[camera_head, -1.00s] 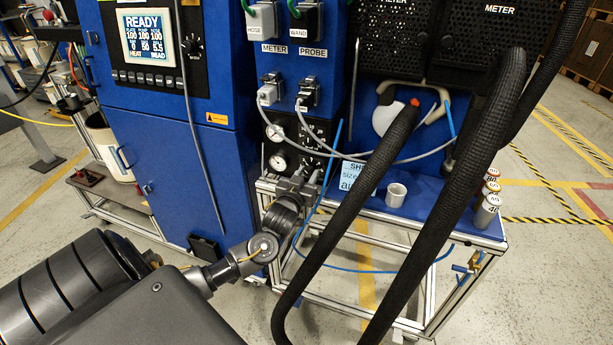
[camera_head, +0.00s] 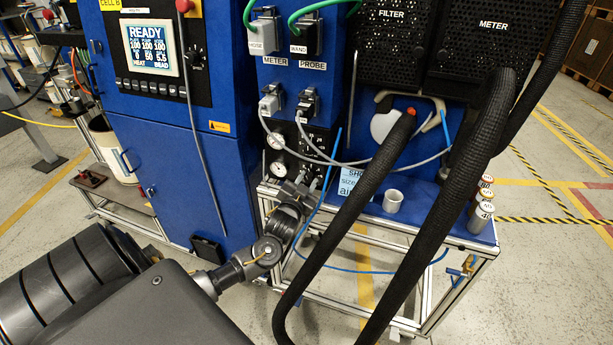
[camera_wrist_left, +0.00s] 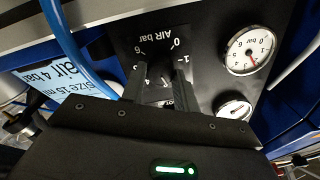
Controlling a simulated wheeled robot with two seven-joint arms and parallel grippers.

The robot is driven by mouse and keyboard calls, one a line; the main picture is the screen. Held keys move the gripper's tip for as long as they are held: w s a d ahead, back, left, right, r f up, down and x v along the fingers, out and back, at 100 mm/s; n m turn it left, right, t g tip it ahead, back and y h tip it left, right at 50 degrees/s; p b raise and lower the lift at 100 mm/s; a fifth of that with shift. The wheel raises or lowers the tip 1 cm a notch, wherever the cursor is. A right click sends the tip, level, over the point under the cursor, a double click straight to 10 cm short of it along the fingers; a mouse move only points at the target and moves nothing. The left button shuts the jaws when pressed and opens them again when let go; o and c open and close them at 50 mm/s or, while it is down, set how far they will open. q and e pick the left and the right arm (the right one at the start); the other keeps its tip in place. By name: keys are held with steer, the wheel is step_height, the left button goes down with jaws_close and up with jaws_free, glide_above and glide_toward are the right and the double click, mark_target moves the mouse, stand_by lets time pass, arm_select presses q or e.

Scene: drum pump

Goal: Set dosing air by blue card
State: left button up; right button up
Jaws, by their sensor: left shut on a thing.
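The blue card (camera_head: 350,182) stands on the cart's shelf, partly hidden by a black hose. In the left wrist view the card (camera_wrist_left: 62,85) appears upside down and reads "size 15 ml" and "air 4 bar". My left gripper (camera_head: 308,183) reaches the black dial panel (camera_head: 318,142). In the left wrist view its fingers (camera_wrist_left: 158,80) are closed around the dark knob (camera_wrist_left: 155,74) beneath the "AIR bar" scale. The fingers hide most of the knob and its pointer. Two round gauges, upper (camera_wrist_left: 250,50) and lower (camera_wrist_left: 235,108), sit beside the scale. My right gripper is out of view.
Thick black hoses (camera_head: 440,200) cross in front of the cart. A blue tube (camera_wrist_left: 70,45) runs close to my left gripper. A white cup (camera_head: 393,201) and several small canisters (camera_head: 482,205) stand on the shelf. The screen (camera_head: 151,47) reads READY.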

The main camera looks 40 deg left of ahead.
arm_select(q)
steer(key=shift+r+m+p, duration=0.15)
steer(key=shift+m+p, duration=0.5)
steer(key=shift+m, duration=0.35)
steer(key=shift+m+p, duration=0.35)
steer(key=shift+m, duration=0.15)
steer(key=m+p, duration=0.2)
steer(key=shift+m, duration=0.3)
steer(key=m+p, duration=0.1)
steer(key=m, duration=0.1)
steer(key=shift+m+p, duration=0.3)
steer(key=shift+m, duration=0.1)
steer(key=m, duration=0.1)
steer(key=m+p, duration=0.2)
steer(key=shift+f+m, duration=0.25)
steer(key=shift+m, duration=0.45)
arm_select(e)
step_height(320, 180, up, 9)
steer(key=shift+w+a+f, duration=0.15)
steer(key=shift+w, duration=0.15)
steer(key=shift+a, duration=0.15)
arm_select(q)
steer(key=o, duration=1)
steer(key=shift+c, duration=0.2)
